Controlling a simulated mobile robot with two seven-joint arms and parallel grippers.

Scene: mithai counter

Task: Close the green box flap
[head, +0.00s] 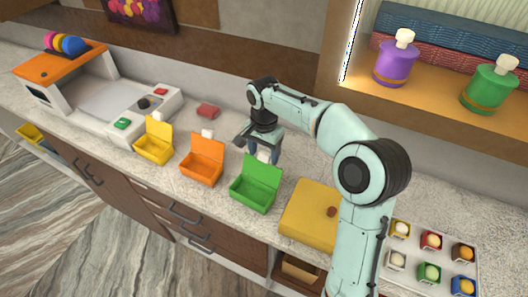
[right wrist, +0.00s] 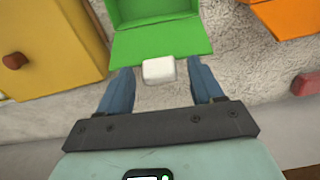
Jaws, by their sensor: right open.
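The green box (head: 250,199) stands on the counter with its green flap (head: 263,170) raised at the back. My right gripper (head: 264,154) is behind the flap, pointing down. In the right wrist view the green flap (right wrist: 160,42) has a white block (right wrist: 159,70) at its edge. The right gripper's blue fingers (right wrist: 161,84) are open, one on each side of the white block, with gaps on both sides. Contact with the flap cannot be made out. My left gripper is not in view.
The orange box (head: 200,171) and yellow box (head: 152,150) stand to the left, flaps up. A larger yellow box (head: 310,215) with a brown knob is close on the right. A small red block (head: 207,111) lies behind. A tray of sweets (head: 414,272) is at far right.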

